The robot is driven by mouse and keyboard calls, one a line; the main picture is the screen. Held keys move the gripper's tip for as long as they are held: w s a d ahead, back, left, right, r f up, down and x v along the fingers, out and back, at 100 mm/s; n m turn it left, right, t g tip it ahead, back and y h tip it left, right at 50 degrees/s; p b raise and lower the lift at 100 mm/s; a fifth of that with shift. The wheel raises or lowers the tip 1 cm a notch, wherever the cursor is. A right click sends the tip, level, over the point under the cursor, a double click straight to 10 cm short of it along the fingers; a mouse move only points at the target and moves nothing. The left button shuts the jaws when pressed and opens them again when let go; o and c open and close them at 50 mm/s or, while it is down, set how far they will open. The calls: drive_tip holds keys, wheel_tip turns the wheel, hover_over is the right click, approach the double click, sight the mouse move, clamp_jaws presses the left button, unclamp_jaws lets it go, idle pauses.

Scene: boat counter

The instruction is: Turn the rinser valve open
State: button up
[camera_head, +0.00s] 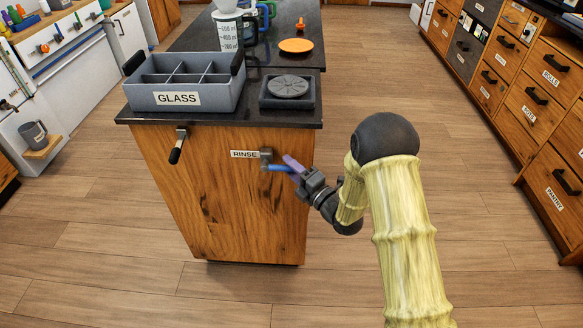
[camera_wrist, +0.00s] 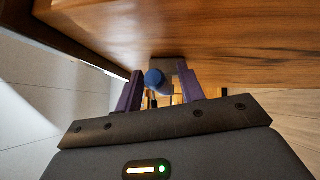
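The rinser valve has a grey body (camera_head: 266,155) on the wooden end panel of the counter, beside the RINSE label (camera_head: 244,154). Its blue handle (camera_head: 277,168) points right, about level, toward my gripper (camera_head: 290,165). In the wrist view, the rounded blue handle end (camera_wrist: 155,79) shows between the two purple fingers, nearer the left one. My gripper (camera_wrist: 160,72) is open, with its fingers apart around the handle. Whether a finger touches it I cannot tell. The black round rinser (camera_head: 288,88) sits on the counter above.
A grey divided bin (camera_head: 182,84) labelled GLASS stands on the countertop to the left. A black-handled lever (camera_head: 177,146) sticks out of the same panel further left. The wooden floor (camera_head: 110,225) around the counter is clear.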

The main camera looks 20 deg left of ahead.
clamp_jaws()
drive_tip(key=shift+a, duration=0.1)
